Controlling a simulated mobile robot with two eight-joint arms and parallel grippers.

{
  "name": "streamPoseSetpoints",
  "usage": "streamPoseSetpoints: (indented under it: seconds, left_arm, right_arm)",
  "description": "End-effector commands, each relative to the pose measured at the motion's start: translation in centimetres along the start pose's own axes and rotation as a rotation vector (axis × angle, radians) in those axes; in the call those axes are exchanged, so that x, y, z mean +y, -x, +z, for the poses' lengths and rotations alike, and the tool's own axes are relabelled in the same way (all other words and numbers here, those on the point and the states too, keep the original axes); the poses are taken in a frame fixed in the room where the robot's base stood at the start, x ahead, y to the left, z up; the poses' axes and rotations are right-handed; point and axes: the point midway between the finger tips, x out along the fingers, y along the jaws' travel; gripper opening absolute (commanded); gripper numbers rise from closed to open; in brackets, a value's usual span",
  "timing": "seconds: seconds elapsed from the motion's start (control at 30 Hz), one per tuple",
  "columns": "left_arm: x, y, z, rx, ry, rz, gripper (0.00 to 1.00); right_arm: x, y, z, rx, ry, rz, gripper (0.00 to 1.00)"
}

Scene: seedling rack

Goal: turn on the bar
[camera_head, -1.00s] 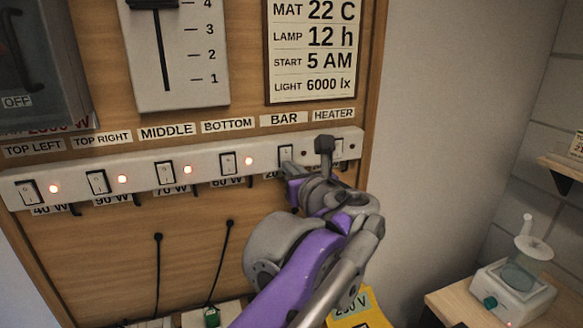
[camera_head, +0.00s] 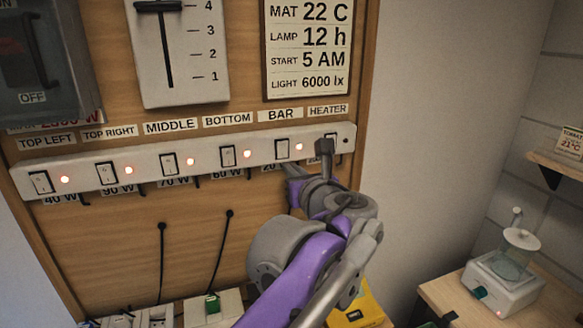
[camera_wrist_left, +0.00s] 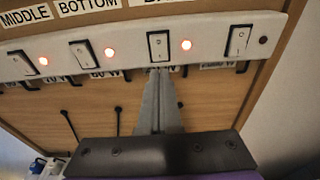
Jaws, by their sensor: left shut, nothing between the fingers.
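The BAR switch (camera_head: 282,149) is a white rocker in a dark frame on the white switch strip (camera_head: 201,165), below the BAR label (camera_head: 281,115). My left gripper (camera_head: 289,172) is shut and empty, just below the BAR switch. In the left wrist view its fingertips (camera_wrist_left: 160,72) are at the strip's lower edge; I cannot tell whether they touch it. My right gripper is not in view.
The HEATER switch (camera_wrist_left: 238,40) is to the right with a dark lamp (camera_wrist_left: 263,40); my arm partly hides it in the head view. The other switches to the left have lit lamps. A slider panel (camera_head: 180,55) is above.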

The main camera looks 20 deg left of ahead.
Motion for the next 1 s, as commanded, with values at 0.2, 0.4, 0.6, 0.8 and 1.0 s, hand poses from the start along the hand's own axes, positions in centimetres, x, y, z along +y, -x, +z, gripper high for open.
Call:
streamPoseSetpoints:
  seconds: [0.2,0.4,0.6,0.8,1.0]
  left_arm:
    - [-0.2,4.0,-1.3,0.002,0.0,-0.007,0.0]
    - [-0.1,7.7,-2.1,0.001,0.0,-0.004,0.0]
    - [-0.1,9.5,-2.5,0.0,0.0,-0.001,0.0]
    - [0.0,9.7,-2.5,0.0,0.0,0.001,0.0]
    - [0.1,9.6,-2.6,0.004,0.005,0.003,0.0]
  right_arm:
    - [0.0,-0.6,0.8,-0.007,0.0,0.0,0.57]
    - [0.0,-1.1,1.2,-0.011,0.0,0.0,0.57]
    - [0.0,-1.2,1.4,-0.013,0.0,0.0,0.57]
    - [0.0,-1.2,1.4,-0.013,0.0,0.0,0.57]
    - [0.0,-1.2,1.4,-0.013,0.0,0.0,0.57]
